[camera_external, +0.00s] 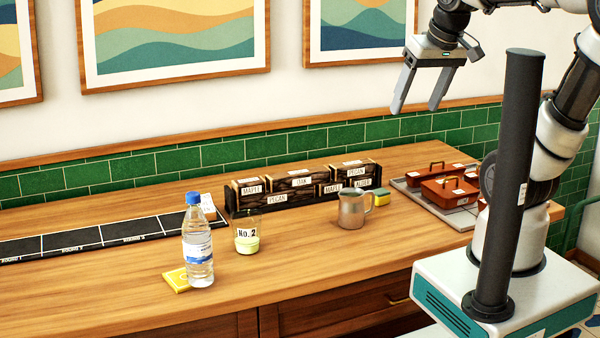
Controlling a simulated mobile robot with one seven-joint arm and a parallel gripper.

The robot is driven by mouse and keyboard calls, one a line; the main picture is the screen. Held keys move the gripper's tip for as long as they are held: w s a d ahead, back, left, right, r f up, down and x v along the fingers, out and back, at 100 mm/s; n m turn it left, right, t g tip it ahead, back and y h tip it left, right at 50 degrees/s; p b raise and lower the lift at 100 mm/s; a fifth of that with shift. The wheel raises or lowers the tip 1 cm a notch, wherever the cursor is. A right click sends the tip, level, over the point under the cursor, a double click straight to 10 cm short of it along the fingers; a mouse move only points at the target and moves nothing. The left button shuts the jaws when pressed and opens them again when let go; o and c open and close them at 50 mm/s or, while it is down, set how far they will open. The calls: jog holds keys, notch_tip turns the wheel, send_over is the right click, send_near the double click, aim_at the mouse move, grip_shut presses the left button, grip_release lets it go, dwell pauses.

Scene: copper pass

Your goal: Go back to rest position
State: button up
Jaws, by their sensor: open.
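My gripper (425,88) hangs at the upper right, fingers pointing down, high above the wooden counter. It is open, with nothing between its two fingers. It is well apart from everything on the counter. My arm bends down from the top right edge to my white and teal base at the lower right. The top of the arm is cut off by the frame.
On the counter (110,290) stand a water bottle (198,250) by a yellow packet (176,280), a "No. 2" glass (247,238), a metal pitcher (351,210), a sponge (380,197), labelled dark boxes (290,190), red-brown lidded boxes (447,190) and a black strip (100,237).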

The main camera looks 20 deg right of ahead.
jog(key=shift+t, duration=0.3)
jog(key=s+d+f, duration=0.2)
jog(key=s, duration=0.1)
jog(key=shift+s+d+f, duration=0.2)
jog(key=shift+s+f, duration=0.1)
jog(key=shift+f, duration=0.1)
jog(key=shift+o, duration=0.5)
dwell(0.8)
